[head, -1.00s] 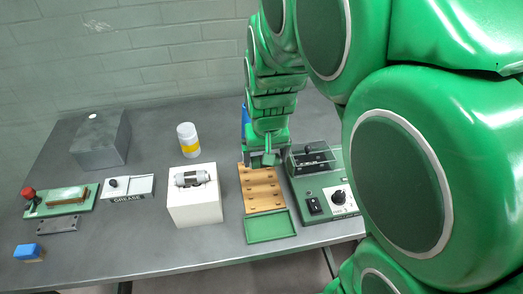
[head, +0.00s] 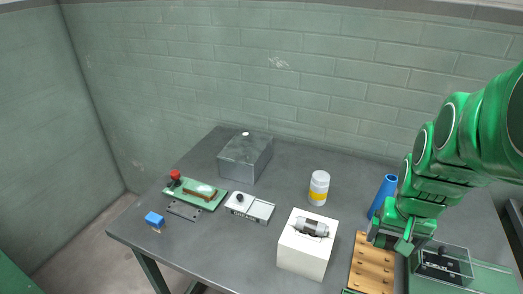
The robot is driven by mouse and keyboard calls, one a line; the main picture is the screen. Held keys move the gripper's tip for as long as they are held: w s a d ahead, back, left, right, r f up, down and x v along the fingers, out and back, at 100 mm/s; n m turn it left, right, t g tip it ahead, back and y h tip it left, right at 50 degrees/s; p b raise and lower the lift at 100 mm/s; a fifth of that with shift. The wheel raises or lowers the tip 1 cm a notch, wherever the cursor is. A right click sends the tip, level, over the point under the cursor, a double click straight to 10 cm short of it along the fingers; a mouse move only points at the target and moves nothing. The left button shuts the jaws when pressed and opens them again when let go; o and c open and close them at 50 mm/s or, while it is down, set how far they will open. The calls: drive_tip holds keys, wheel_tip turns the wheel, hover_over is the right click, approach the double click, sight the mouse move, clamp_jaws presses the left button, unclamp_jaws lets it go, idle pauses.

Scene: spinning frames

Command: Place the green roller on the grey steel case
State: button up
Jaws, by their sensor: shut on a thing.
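The grey steel case (head: 245,160) is a closed box at the back left of the table, with a small white spot on its bare top. My gripper (head: 392,241) is at the right, over the back end of a wooden rack, far from the case. It is shut on a small green piece (head: 404,246), which looks like the green roller. The fingers and the arm's shape partly hide it, so its full form cannot be told.
The wooden rack (head: 371,268) stands beside a green machine with a clear cover (head: 445,263).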

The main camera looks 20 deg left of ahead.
drive_tip(key=w+a+r+n, duration=0.2)
drive_tip(key=w+a+r, duration=0.1)
drive_tip(key=w+a, duration=0.5)
drive_tip(key=w+a+r+n, duration=0.2)
drive_tip(key=w+a+r, duration=0.2)
drive_tip(key=w+a, duration=0.5)
drive_tip(key=a+r+n+y, duration=0.15)
drive_tip(key=a+n, duration=0.35)
drive_tip(key=a, duration=1.7)
hover_over(250, 151)
drive_tip(key=shift+g, duration=0.3)
drive_tip(key=shift+s+d+f, duration=0.15)
drive_tip(key=shift+f, duration=2.1)
drive_tip(key=shift+s+d+f, duration=0.15)
drive_tip(key=shift+f, duration=2.1)
drive_tip(key=shift+f, duration=0.1)
drive_tip(key=shift+w+a+f, duration=0.2)
drive_tip(key=shift+w+f, duration=0.05)
drive_tip(key=shift+f, duration=1.55)
